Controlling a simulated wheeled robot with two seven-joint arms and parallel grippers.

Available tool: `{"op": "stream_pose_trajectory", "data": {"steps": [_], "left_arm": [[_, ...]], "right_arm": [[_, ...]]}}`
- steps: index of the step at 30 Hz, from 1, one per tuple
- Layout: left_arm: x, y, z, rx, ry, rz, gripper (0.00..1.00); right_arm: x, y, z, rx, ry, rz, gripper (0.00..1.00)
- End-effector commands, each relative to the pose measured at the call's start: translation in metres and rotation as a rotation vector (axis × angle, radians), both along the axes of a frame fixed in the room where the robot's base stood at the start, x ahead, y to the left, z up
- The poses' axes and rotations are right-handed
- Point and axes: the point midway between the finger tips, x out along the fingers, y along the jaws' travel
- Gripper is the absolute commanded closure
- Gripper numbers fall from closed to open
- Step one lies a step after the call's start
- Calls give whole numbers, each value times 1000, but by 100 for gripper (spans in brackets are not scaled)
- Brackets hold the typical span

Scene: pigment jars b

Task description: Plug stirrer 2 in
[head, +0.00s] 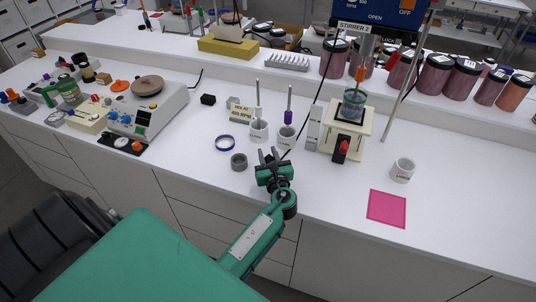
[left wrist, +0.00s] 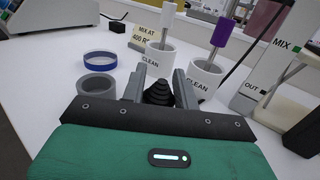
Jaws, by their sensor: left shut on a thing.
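Stirrer 2 (head: 353,27) shows at the top right of the head view as a labelled unit beneath a dark blue panel reading OPEN and OFF. A black cord (head: 318,88) runs down from beside it toward my left gripper. The plug's front end is hidden. I cannot make out a socket for certain. My right gripper is not in view.
White CLEAN cups (head: 258,130) with white and purple-handled tools stand just beyond the gripper. A grey ring (head: 239,161) and blue ring (head: 225,143) lie left. A white MIX/OUT marker (head: 313,128) and jar stand (head: 346,140) are right.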

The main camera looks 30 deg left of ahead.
Motion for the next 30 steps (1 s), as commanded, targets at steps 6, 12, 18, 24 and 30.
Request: {"op": "stream_pose_trajectory", "data": {"steps": [6,12,18,24,30], "left_arm": [[0,0,-6,0,0,0,92],[0,0,-11,0,0,0,92],[0,0,-16,1,-1,0,92],[0,0,-16,0,0,0,44],[0,0,-16,0,0,0,44]], "right_arm": [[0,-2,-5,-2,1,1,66],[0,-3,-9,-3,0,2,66],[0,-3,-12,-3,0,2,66],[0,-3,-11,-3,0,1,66],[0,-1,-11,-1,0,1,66]]}}
